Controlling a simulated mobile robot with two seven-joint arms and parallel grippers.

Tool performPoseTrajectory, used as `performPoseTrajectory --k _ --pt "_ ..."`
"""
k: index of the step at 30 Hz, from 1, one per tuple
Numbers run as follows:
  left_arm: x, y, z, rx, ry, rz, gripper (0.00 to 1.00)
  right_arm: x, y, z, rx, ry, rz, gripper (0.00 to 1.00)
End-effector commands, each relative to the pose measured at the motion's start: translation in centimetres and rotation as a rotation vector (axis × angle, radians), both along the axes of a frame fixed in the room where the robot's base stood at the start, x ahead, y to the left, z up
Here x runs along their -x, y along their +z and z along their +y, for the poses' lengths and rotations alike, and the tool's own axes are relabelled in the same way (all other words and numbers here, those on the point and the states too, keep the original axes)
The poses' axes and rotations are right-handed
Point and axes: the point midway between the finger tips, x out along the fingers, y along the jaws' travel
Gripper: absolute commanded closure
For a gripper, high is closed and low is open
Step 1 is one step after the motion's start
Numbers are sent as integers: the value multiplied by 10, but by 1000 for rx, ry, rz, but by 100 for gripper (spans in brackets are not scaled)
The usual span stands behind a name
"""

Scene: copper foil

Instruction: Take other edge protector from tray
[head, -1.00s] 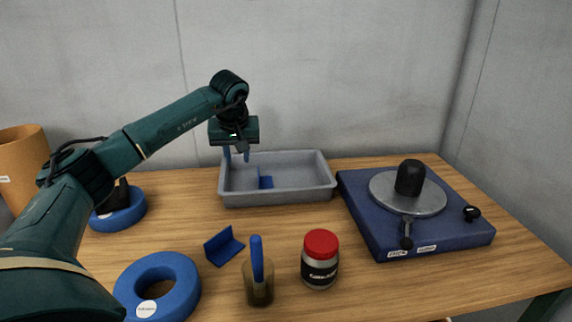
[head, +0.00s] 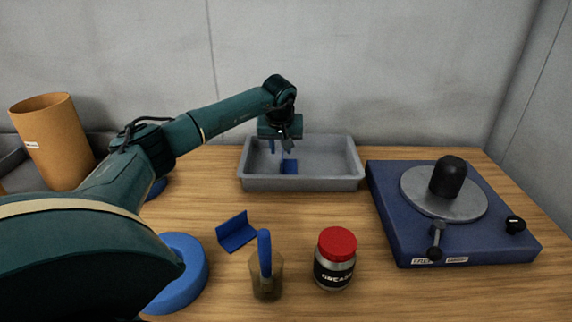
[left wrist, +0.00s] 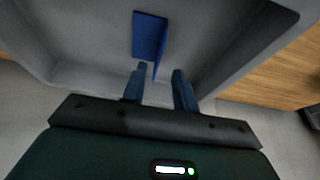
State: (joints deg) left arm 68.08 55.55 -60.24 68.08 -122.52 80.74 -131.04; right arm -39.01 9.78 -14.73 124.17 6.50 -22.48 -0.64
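The grey tray (head: 330,184) stands at the back of the table. One blue edge protector (head: 290,168), an angled piece, lies in it; the left wrist view also shows this protector (left wrist: 148,36) on the tray floor. Another blue edge protector (head: 236,233) lies on the table in front. My left gripper (head: 279,147) points down over the tray, just left of the protector there. In the left wrist view its two blue fingers (left wrist: 160,70) are apart, with the protector just beyond their tips and nothing clearly held. My right gripper is not in view.
A red-lidded jar (head: 335,262) and an amber cup (head: 265,282) with a blue-handled tool stand in front. A blue base with a turntable (head: 443,200) is at right. A blue ring (head: 188,285) and an orange roll (head: 52,142) are at left.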

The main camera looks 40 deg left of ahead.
Motion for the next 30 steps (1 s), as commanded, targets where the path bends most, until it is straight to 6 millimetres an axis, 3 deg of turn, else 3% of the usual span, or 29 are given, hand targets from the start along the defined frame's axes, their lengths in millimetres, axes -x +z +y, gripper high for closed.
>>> performPoseTrajectory --k 7,17,27,30 --pt "-10 -36 4 2 1 3 71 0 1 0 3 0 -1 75" --pt "-12 -43 7 0 -1 1 71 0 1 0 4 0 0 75" --pt "-12 -42 7 0 -1 1 98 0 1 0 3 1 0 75" --pt "-12 -42 7 0 -1 1 100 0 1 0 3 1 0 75"
